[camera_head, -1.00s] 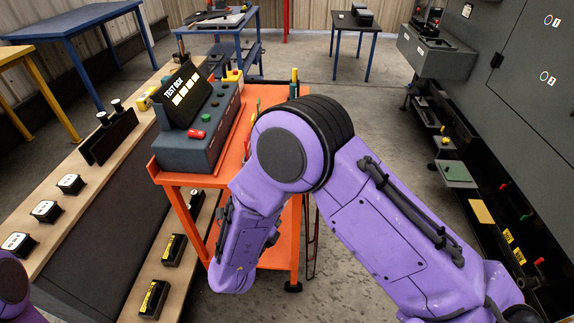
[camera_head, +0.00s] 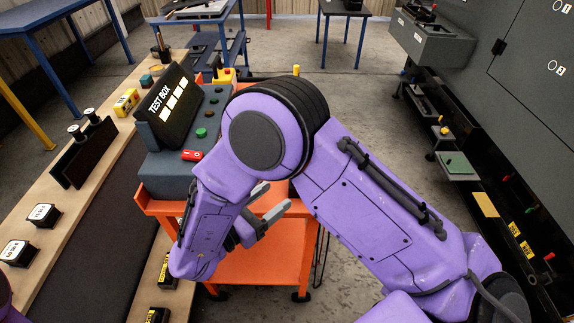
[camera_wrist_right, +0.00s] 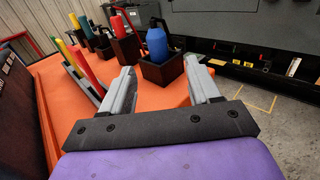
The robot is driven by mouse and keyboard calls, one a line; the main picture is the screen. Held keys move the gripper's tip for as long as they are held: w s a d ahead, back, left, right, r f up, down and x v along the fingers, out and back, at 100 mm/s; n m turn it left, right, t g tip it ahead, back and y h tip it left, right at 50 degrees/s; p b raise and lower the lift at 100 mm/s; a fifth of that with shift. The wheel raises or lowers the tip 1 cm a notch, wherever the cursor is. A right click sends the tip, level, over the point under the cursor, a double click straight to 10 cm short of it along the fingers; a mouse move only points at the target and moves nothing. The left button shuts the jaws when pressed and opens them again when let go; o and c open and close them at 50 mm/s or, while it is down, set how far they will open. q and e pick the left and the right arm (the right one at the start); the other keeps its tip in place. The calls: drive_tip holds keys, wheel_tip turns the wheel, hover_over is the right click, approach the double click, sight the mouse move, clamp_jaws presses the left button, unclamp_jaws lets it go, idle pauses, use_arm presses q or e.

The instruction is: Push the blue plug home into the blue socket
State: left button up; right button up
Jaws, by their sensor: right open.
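In the right wrist view, the blue plug (camera_wrist_right: 157,44) stands upright in a black square holder (camera_wrist_right: 163,72) on the orange cart top. My right gripper (camera_wrist_right: 160,84) is open and empty, its two fingers pointing toward this holder, with the plug beyond and between the tips. In the head view my right gripper (camera_head: 276,198) shows over the orange cart, beside the purple arm, which hides the plug and much of the cart top. The grey test box (camera_head: 170,170) stands on the cart's left side. I cannot make out the blue socket. My left gripper is out of view.
A red plug (camera_wrist_right: 117,25) stands in another holder behind the blue one. Several coloured pens or tools (camera_wrist_right: 77,60) stand in a rack left of my fingers. A wooden bench (camera_head: 100,185) runs along the left, and a dark cabinet (camera_head: 520,75) stands at right.

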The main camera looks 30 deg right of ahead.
drive_tip(key=p+x, duration=0.1)
drive_tip(key=x, duration=0.4)
drive_tip(key=p+x, duration=0.2)
drive_tip(key=x, duration=0.3)
drive_tip(key=shift+w+r, duration=0.2)
drive_tip(key=shift+w, duration=0.05)
drive_tip(key=shift+d, duration=0.1)
drive_tip(key=c, duration=1.1)
